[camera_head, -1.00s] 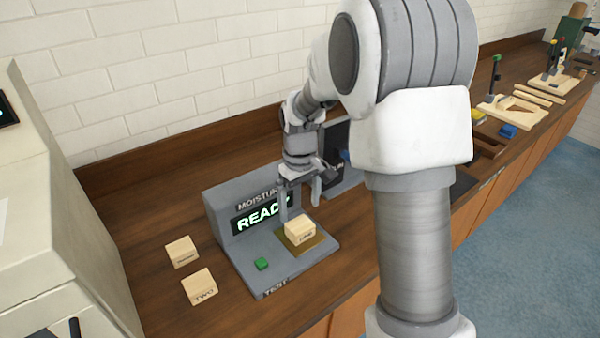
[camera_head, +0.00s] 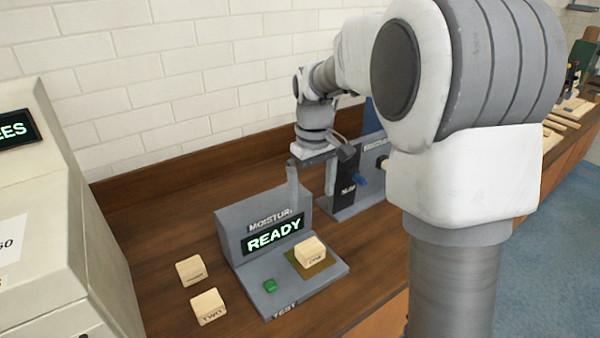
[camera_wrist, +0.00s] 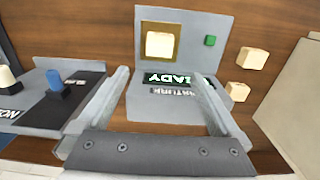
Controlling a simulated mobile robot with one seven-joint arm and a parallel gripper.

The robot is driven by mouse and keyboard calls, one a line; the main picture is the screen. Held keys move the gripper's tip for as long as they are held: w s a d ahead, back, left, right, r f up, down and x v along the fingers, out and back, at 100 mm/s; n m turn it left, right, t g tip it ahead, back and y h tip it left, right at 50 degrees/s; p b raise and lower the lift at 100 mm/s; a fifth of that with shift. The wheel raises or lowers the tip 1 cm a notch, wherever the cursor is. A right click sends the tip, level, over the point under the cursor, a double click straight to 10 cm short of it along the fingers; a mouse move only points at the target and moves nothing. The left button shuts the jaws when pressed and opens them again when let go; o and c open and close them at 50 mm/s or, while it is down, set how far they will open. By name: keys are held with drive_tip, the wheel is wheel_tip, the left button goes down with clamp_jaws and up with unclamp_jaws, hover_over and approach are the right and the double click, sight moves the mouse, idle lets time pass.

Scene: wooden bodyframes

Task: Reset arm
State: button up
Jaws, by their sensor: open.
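My gripper (camera_head: 312,180) is open and empty, raised above and behind the moisture tester (camera_head: 240,222). Its two fingers hang apart in the head view, and they show to either side of the tester in the wrist view (camera_wrist: 160,85). The grey tester has a lit display reading READY (camera_head: 274,234) and a green button (camera_head: 270,286). A wooden block (camera_head: 310,251) sits on the tester's brown pad, apart from my gripper. It also shows in the wrist view (camera_wrist: 159,44).
Two wooden blocks, one marked TWO (camera_head: 208,306) and another (camera_head: 191,270), lie left of the tester. A grey device with a blue knob (camera_head: 361,181) stands to the right. A pale machine (camera_head: 45,215) is at far left, and a brick wall is behind.

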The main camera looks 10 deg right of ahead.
drive_tip(key=s+r+m+t, duration=0.25)
drive_tip(key=s+r, duration=0.55)
drive_tip(key=s, duration=0.5)
drive_tip(key=s+f+m+t, duration=0.1)
drive_tip(key=s+m+t, duration=0.1)
drive_tip(key=s, duration=0.8)
drive_tip(key=shift+s+f+t, duration=0.15)
drive_tip(key=shift+f+t, duration=0.05)
drive_tip(key=shift+t, duration=0.35)
drive_tip(key=shift+a, duration=0.1)
